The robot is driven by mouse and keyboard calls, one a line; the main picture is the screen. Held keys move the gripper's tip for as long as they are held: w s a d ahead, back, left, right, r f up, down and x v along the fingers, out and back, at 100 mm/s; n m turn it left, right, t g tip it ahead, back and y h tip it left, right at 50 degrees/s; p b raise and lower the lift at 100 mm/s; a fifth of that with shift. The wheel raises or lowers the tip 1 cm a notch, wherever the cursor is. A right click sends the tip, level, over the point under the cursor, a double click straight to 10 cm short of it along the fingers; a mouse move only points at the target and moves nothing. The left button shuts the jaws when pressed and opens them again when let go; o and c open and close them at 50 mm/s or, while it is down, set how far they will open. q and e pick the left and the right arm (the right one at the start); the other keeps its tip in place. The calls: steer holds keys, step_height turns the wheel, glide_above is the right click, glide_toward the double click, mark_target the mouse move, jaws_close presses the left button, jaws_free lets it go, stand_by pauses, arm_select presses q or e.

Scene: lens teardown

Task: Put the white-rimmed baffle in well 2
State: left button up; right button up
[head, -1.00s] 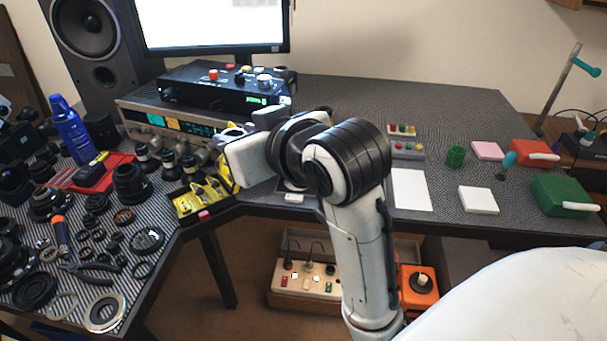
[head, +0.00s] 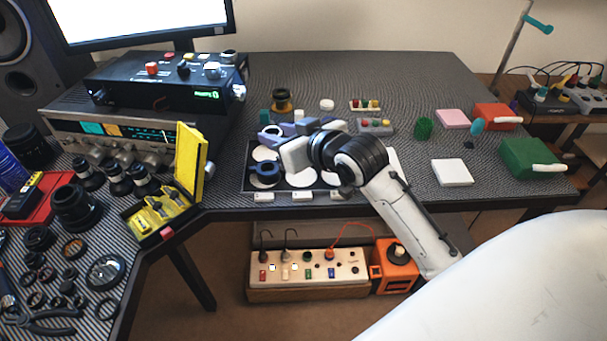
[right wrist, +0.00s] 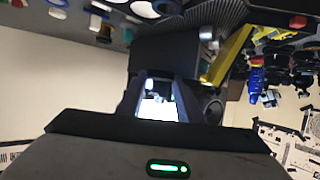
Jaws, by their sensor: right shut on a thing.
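My right gripper (head: 272,134) is over the back left part of a dark tray (head: 249,184) with white round wells. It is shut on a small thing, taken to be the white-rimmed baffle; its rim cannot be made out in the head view. In the right wrist view a bright pale patch shows between the fingers (right wrist: 158,100). A dark blue ring-shaped part (head: 265,173) is at the tray's front left. White labels (head: 302,195) lie along the tray's front edge; their numbers are too small to read. My left gripper is not in view.
An open yellow case (head: 190,165) stands left of the tray. A brass-and-black cylinder (head: 282,101) and a white round piece (head: 327,104) stand behind it. A grey button block (head: 376,126) and a white pad (head: 452,172) are to the right.

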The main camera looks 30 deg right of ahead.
steer(key=d+f, duration=0.6)
steer(key=d, duration=0.1)
glide_above(307, 182)
steer(key=shift+h, duration=0.3)
step_height(307, 182, down, 5)
steer(key=shift+f+b, duration=0.2)
steer(key=shift+b, duration=0.2)
steer(key=shift+f+b, duration=0.35)
steer(key=shift+f, duration=1.95)
steer(key=shift+f, duration=0.1)
steer(key=o, duration=0.6)
steer(key=shift+f, duration=0.1)
steer(key=shift+o, duration=0.6)
